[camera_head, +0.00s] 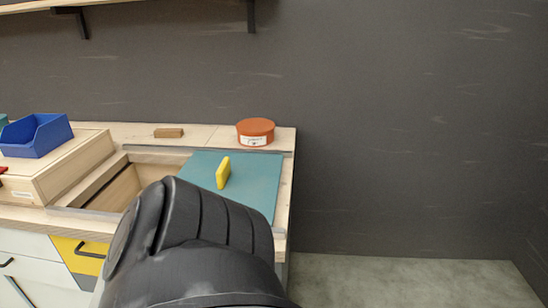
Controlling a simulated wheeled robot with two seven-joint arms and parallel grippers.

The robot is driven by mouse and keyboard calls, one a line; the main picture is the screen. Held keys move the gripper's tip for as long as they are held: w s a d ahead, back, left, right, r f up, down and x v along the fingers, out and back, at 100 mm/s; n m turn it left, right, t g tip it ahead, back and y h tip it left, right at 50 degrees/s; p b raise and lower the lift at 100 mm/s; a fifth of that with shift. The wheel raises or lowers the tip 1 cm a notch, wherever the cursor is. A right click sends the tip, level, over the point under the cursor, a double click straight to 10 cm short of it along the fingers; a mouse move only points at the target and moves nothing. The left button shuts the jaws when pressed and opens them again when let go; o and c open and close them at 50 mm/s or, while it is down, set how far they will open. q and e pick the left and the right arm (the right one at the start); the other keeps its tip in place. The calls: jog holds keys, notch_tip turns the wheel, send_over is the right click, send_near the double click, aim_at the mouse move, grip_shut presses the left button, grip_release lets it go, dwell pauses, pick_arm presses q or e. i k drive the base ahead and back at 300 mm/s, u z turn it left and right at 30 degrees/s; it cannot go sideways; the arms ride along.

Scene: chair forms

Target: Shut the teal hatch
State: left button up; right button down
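The teal hatch (250,182) is a flat panel lying level in the right part of a recess in the wooden worktop. A yellow handle (223,172) stands up near its left side. Left of the panel, the wooden opening (125,187) is uncovered and its inner walls show. A black arm link of mine rises from the bottom middle and hides the front left part of the hatch and some of the opening. Neither gripper shows in the head view, and no contact with the handle is visible.
An orange round tub (256,132) stands behind the hatch, and a small brown block (168,133) lies left of it. A blue bin (37,136) sits on a wooden box (62,168) at the left. Clear floor (410,280) lies right of the worktop. A shelf (60,5) hangs above.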

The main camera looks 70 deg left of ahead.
aim_at(252, 180)
jog(key=u, duration=1.95)
